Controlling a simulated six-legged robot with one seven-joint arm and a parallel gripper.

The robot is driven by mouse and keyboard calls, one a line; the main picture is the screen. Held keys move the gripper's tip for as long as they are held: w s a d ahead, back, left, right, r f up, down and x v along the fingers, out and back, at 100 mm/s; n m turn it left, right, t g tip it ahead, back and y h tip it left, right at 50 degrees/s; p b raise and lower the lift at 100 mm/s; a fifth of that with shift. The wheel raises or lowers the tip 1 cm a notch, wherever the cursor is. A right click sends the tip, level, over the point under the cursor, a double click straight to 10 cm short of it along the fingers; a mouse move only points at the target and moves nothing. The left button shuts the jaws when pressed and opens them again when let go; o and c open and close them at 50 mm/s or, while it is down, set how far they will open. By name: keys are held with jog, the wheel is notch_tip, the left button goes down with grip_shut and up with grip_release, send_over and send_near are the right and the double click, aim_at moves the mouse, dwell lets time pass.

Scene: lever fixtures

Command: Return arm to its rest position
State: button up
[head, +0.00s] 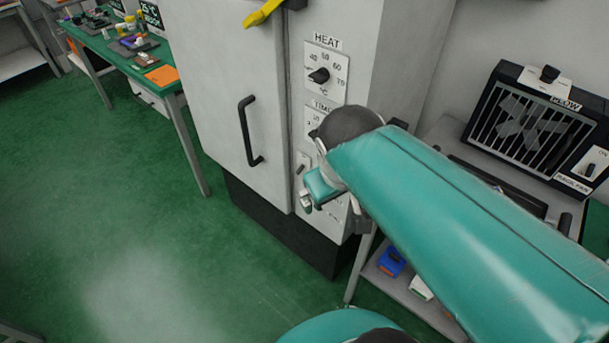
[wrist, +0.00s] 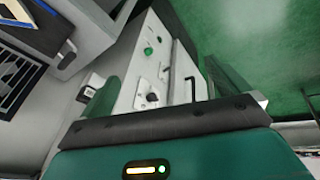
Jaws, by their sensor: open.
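My teal arm (head: 460,215) reaches from the lower right toward the cabinet. My gripper (head: 312,195) is in front of the lower part of the control panel, partly hidden by my own wrist. In the wrist view my gripper (wrist: 165,95) has its two green fingers spread wide, with nothing held between them. I cannot tell in the head view whether a finger touches the panel.
The pale cabinet (head: 225,90) has a black door handle (head: 250,130), a HEAT dial (head: 319,75) and a yellow lever (head: 262,13). A fan (head: 540,125) stands on the right bench. A green table (head: 150,60) is at the left; the green floor (head: 110,210) before it is clear.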

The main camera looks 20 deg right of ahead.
jog(key=s+a+r+m+t+y, duration=0.1)
jog(key=a+r+y, duration=0.1)
jog(key=a, duration=0.3)
jog(key=shift+a+r+t, duration=0.25)
jog(key=shift+r+t, duration=0.05)
jog(key=shift+r, duration=0.15)
dwell(0.5)
